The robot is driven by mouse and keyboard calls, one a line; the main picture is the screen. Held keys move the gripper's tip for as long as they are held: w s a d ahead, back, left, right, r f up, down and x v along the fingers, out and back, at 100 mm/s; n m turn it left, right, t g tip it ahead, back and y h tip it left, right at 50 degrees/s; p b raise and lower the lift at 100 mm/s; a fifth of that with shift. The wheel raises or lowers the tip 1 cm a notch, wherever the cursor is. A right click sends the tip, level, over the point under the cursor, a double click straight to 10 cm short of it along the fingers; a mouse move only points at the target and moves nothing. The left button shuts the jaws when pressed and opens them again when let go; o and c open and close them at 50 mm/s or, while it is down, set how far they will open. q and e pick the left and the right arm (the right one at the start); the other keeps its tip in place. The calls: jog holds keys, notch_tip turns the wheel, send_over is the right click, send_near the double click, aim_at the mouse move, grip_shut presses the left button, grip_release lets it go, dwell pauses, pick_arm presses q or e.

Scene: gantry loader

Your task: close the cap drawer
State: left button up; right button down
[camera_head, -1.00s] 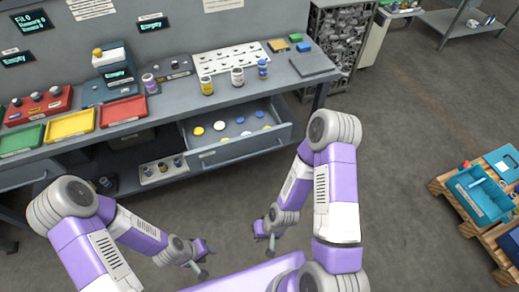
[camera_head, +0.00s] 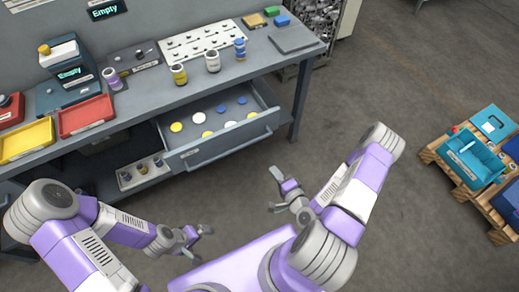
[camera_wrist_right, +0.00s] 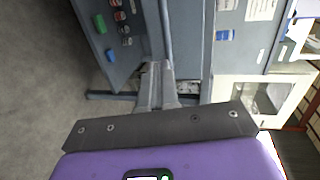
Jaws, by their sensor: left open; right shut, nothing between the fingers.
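The grey cap drawer (camera_head: 228,142) stands pulled out below the bench top in the head view. Yellow, white and blue caps lie inside it. My right gripper (camera_head: 273,190) is shut and empty, in front of the drawer's right part and apart from it. Its two fingers show close together in the right wrist view (camera_wrist_right: 158,88). My left gripper (camera_head: 198,242) is open and empty, low in front of the bench, left of the right one and clear of the drawer.
The bench (camera_head: 140,95) carries jars, a white hole board (camera_head: 203,42), and red (camera_head: 86,116) and yellow (camera_head: 26,140) trays. A small rack (camera_head: 142,172) sits on the shelf left of the drawer. A pallet (camera_head: 440,160) with blue bins stands right. Floor before the drawer is clear.

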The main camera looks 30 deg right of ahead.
jog(key=d+r+b+x, duration=0.1)
jog(key=b+x, duration=0.5)
jog(key=x, duration=0.7)
jog(key=shift+w+f+m, duration=0.15)
jog(key=shift+w+m, duration=0.15)
jog(key=shift+w, duration=0.25)
jog(key=shift+w, duration=0.1)
